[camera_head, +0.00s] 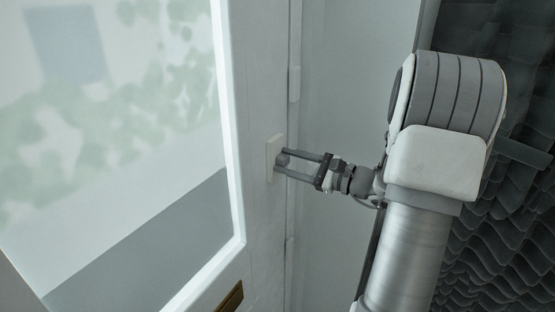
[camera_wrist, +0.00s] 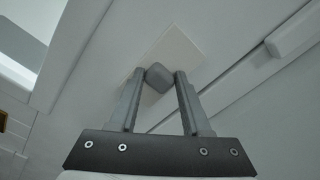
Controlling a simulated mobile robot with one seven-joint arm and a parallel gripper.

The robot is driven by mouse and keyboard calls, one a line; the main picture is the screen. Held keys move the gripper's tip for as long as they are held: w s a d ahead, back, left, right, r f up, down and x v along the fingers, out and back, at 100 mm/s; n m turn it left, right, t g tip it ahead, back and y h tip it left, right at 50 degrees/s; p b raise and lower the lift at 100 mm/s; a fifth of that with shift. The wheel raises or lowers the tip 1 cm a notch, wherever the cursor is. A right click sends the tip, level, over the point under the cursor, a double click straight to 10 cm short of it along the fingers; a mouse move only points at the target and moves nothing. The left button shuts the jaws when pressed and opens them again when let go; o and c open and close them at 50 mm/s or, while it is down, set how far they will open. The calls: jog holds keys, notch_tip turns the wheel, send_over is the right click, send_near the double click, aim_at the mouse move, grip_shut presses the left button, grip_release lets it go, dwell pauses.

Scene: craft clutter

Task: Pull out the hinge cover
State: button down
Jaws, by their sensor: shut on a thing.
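A white door (camera_head: 262,90) with a large glass pane fills the left and middle of the head view. A pale rectangular plate (camera_head: 273,158) with a grey knob (camera_head: 283,159) sits on its frame near the hinge-side edge. In the wrist view the plate (camera_wrist: 176,50) lies behind the rounded grey knob (camera_wrist: 159,76). My gripper (camera_head: 284,163) reaches in from the right and is shut on the knob. Its two fingers (camera_wrist: 160,82) hold the knob between their tips. I cannot tell whether the plate touches the door surface all round.
A white hinge-like block (camera_head: 294,84) is on the door edge above the plate; it also shows in the wrist view (camera_wrist: 290,35). A brass-coloured piece (camera_head: 230,297) is at the lower door frame. Dark wavy panels (camera_head: 500,225) stand at the right. A pale wall lies behind my gripper.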

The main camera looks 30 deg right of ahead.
aim_at(288, 162)
jog(key=shift+s+r, duration=0.1)
jog(key=shift+s, duration=0.1)
dwell(0.4)
jog(key=shift+s+d, duration=0.35)
jog(key=shift+s, duration=0.1)
jog(key=shift+v, duration=1.3)
